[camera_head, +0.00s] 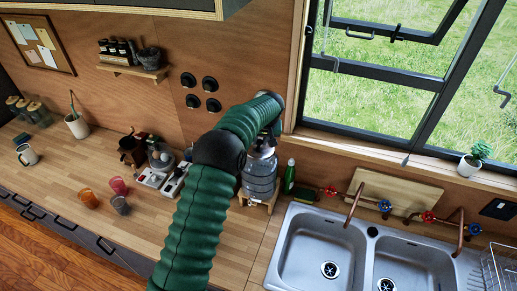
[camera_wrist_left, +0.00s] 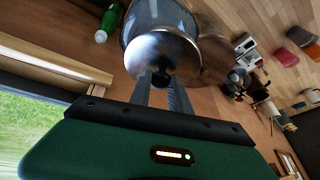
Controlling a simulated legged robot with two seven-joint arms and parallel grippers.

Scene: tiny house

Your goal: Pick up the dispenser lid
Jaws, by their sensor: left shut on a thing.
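The water dispenser (camera_head: 260,181) is a clear glass jar on a wooden stand, left of the sink. Its shiny metal lid (camera_wrist_left: 170,58) faces the left wrist camera, with the glass jar (camera_wrist_left: 158,14) beyond it. My left gripper (camera_wrist_left: 161,80) is shut on the dispenser lid, at its middle. In the head view my green left arm reaches to the top of the dispenser and hides part of the lid and most of the gripper (camera_head: 272,127). I cannot tell whether the lid is touching the jar or a little apart. My right gripper is not in view.
A green bottle (camera_head: 289,176) stands right of the dispenser, near the double sink (camera_head: 321,248) with copper taps. Left are a scale-like appliance (camera_head: 160,160), several coloured cups (camera_head: 119,186) and a white mug (camera_head: 27,155). The window (camera_head: 385,75) is behind. The counter's front left is clear.

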